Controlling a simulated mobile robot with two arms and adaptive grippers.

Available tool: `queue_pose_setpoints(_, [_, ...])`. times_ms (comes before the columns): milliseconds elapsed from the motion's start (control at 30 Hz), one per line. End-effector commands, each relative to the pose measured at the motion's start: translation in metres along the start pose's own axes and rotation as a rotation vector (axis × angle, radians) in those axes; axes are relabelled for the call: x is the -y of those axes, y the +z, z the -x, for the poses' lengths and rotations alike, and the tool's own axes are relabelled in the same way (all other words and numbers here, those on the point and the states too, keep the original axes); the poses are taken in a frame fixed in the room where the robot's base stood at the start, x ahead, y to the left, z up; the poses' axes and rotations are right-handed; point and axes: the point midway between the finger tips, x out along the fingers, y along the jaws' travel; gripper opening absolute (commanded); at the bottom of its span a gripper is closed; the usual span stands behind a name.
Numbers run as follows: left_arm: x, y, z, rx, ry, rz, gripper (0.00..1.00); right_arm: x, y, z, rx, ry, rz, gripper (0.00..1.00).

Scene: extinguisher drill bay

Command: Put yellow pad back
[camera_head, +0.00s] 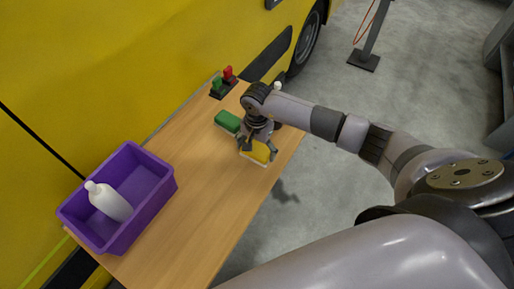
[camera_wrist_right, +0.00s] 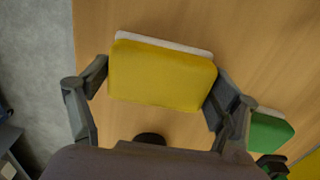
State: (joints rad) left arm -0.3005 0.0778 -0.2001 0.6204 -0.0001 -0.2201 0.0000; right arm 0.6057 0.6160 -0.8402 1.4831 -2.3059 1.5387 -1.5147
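The yellow pad (camera_head: 257,153), yellow with a white layer, is at the right side of the wooden table. My right gripper (camera_head: 257,147) has its fingers at two opposite sides of the pad. In the right wrist view the yellow pad (camera_wrist_right: 162,76) fills the space between the fingertips (camera_wrist_right: 162,82), which appear to touch its left and right edges. Whether the pad rests on the table or is slightly raised is unclear. A green pad (camera_head: 227,121) lies beside it and partly shows in the right wrist view (camera_wrist_right: 268,132). My left gripper is out of view.
A purple bin (camera_head: 162,187) holding a white bottle (camera_head: 109,202) stands at the near left of the table (camera_head: 190,225). A dark holder with a green item (camera_head: 216,84) and a red item (camera_head: 228,73) is at the far end. The table's middle is clear.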

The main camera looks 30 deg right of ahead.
Motion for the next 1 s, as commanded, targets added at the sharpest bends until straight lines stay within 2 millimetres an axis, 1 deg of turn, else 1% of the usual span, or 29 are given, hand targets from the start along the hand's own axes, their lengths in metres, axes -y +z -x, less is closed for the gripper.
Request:
queue_pose_setpoints(33, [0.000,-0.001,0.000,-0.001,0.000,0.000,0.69,0.000,0.000,0.000,0.000,0.000,0.000,0.89])
queue_pose_setpoints(200, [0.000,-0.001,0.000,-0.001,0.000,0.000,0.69,0.000,0.000,0.000,0.000,0.000,0.000,1.00])
queue_pose_setpoints(500, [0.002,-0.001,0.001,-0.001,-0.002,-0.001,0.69,0.000,0.000,0.001,0.000,0.000,0.000,1.00])
queue_pose_setpoints(633, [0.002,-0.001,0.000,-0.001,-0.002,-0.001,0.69,0.001,-0.001,0.006,-0.001,-0.001,0.000,1.00])
queue_pose_setpoints(767, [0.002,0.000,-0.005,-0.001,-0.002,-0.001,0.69,0.001,-0.001,0.025,-0.003,-0.004,0.001,1.00])
queue_pose_setpoints(1000, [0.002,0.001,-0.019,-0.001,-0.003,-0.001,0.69,0.001,-0.001,0.077,-0.004,-0.005,0.001,1.00])
